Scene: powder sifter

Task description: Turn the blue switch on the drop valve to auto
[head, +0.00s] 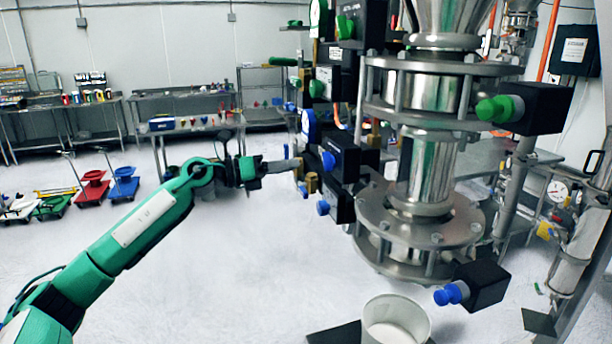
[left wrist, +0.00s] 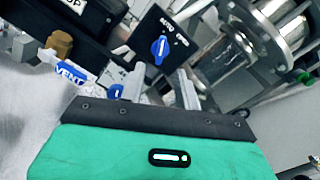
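A blue switch (head: 327,160) sits on the face of a black box (head: 345,152) left of the steel column. In the left wrist view the blue switch (left wrist: 159,50) stands out from a black panel with white lettering too small to read fully. My left gripper (head: 298,164) points at this switch from the left, close to it. In the left wrist view the fingers of my left gripper (left wrist: 161,80) are apart, with nothing between them, and the switch lies beyond the tips. I cannot read which box is the drop valve. My right gripper is not in view.
Another blue switch (head: 323,208) is just below, and one (head: 450,293) is on a lower right box. Green switches (head: 497,108) sit higher up. A white bucket (head: 396,322) stands under the column. A blue "VENT" label (left wrist: 72,73) is beside the left finger.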

